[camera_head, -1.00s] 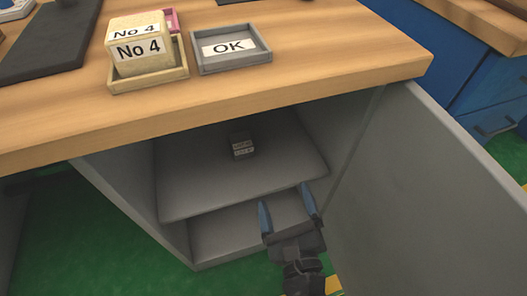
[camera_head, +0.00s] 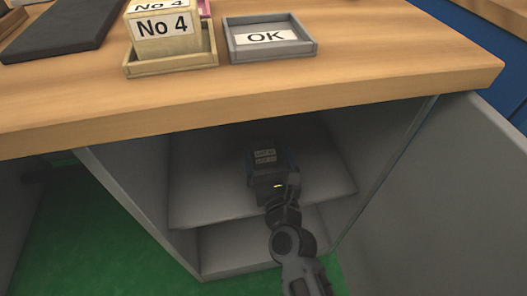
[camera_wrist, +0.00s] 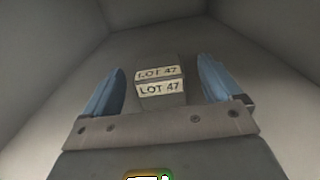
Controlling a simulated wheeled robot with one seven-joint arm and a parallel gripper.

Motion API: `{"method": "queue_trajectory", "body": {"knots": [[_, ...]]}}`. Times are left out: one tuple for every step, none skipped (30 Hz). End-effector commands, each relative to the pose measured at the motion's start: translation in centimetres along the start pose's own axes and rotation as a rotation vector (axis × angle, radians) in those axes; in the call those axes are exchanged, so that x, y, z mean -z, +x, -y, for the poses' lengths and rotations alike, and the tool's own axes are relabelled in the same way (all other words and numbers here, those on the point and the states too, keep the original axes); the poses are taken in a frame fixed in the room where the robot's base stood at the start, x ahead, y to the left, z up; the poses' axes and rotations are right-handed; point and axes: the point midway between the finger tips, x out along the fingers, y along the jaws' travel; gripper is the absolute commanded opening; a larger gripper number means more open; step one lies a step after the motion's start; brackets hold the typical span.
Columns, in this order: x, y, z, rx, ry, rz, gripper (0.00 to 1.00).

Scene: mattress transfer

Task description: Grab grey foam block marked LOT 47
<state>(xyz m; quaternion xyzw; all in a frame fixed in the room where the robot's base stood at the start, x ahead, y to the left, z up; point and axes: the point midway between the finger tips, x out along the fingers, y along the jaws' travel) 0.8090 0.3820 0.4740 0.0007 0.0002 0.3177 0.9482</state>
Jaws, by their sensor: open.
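The grey foam block (camera_head: 264,157) marked LOT 47 sits on the cabinet shelf (camera_head: 205,205) under the table. In the wrist view the block (camera_wrist: 158,93) stands between and just beyond my two blue fingers, its two LOT 47 labels facing me. My gripper (camera_wrist: 160,90) is open, with a finger on each side of the block and visible gaps on both sides. In the head view my gripper (camera_head: 270,178) reaches into the cabinet and hides the lower part of the block.
The cabinet door (camera_head: 430,190) stands open at the right. The wooden tabletop (camera_head: 330,85) overhangs the shelf. On it are a grey tray marked OK (camera_head: 270,50), a No 4 block (camera_head: 163,30) in a wooden tray (camera_head: 172,63), and a dark mat (camera_head: 60,35). The shelf beside the block is clear.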

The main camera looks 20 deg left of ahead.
Motion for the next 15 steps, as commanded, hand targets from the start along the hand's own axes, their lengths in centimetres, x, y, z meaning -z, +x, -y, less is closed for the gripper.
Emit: {"method": "queue_trajectory", "body": {"knots": [[0.0, 0.3, 0.0, -0.001, -0.001, 0.000, 0.92], [0.0, 0.6, -0.1, -0.001, -0.002, 0.000, 0.92], [0.0, 1.0, -0.1, -0.001, -0.002, 0.000, 0.92], [0.0, 1.3, -0.1, -0.001, -0.003, 0.000, 0.92], [-0.1, 1.8, -0.2, -0.002, -0.003, 0.001, 0.92], [0.0, 2.3, -0.3, -0.002, -0.002, 0.001, 0.92], [0.0, 2.8, -0.3, -0.002, -0.002, 0.001, 0.92], [0.1, 3.2, -0.3, -0.002, -0.003, 0.001, 0.92], [0.2, 3.7, -0.3, -0.002, -0.003, 0.001, 0.92], [0.2, 4.0, -0.3, -0.002, -0.003, 0.001, 0.92], [0.2, 4.3, -0.3, -0.002, -0.002, 0.000, 0.92], [0.2, 4.6, -0.3, -0.001, -0.002, 0.001, 0.92], [0.2, 4.8, -0.3, -0.001, -0.002, 0.001, 0.92], [0.2, 5.0, -0.3, -0.001, -0.002, 0.001, 0.92], [0.2, 5.1, -0.3, 0.000, -0.001, 0.000, 0.92]]}}
